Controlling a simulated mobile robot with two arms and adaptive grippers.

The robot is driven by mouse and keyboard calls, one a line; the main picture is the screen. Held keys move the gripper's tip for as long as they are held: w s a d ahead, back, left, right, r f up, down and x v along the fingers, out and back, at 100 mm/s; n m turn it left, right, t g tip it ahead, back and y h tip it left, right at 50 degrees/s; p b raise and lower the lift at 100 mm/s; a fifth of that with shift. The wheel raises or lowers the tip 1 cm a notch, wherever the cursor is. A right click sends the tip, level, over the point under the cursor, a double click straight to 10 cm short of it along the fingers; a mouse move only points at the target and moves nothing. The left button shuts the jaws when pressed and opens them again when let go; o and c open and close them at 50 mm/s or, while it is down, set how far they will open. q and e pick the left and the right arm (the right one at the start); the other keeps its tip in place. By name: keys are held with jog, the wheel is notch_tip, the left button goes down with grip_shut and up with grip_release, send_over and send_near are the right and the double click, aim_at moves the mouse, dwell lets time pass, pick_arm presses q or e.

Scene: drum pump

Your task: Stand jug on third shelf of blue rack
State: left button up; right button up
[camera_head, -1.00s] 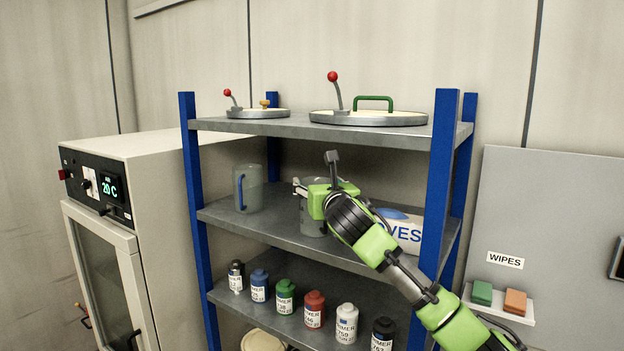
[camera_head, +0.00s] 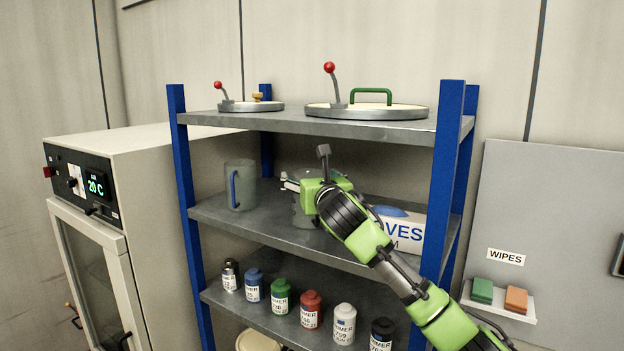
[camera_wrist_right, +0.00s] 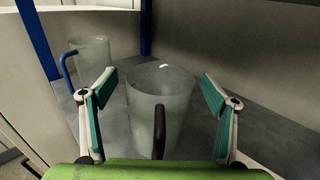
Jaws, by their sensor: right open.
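A translucent grey jug with a dark handle (camera_wrist_right: 178,100) stands upright on the middle visible shelf (camera_head: 248,226) of the blue rack (camera_head: 447,150). It shows partly in the head view (camera_head: 303,215), behind my right arm. My right gripper (camera_wrist_right: 158,82) is open, with one finger on each side of this jug and visible gaps to it. The handle faces the wrist camera. A second translucent jug with a blue handle (camera_head: 242,186) stands to the left on the same shelf and also shows in the wrist view (camera_wrist_right: 93,60). My left gripper is not in view.
A glove box (camera_head: 408,232) lies to the right on the same shelf. Several labelled bottles (camera_head: 311,310) line the shelf below. Round lids with levers (camera_head: 366,112) lie on the top shelf. A cabinet reading 20 C (camera_head: 150,160) stands left of the rack.

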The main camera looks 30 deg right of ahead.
jog(key=b+v, duration=0.3)
jog(key=v, duration=0.2)
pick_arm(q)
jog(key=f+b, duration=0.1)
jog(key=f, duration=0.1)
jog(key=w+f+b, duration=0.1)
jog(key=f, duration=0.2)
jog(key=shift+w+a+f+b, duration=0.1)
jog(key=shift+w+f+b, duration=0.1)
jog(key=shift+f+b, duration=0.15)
pick_arm(e)
jog(key=v, duration=0.7)
jog(key=shift+r, duration=0.15)
jog(key=shift+s+a, duration=0.1)
jog(key=shift+s, duration=0.05)
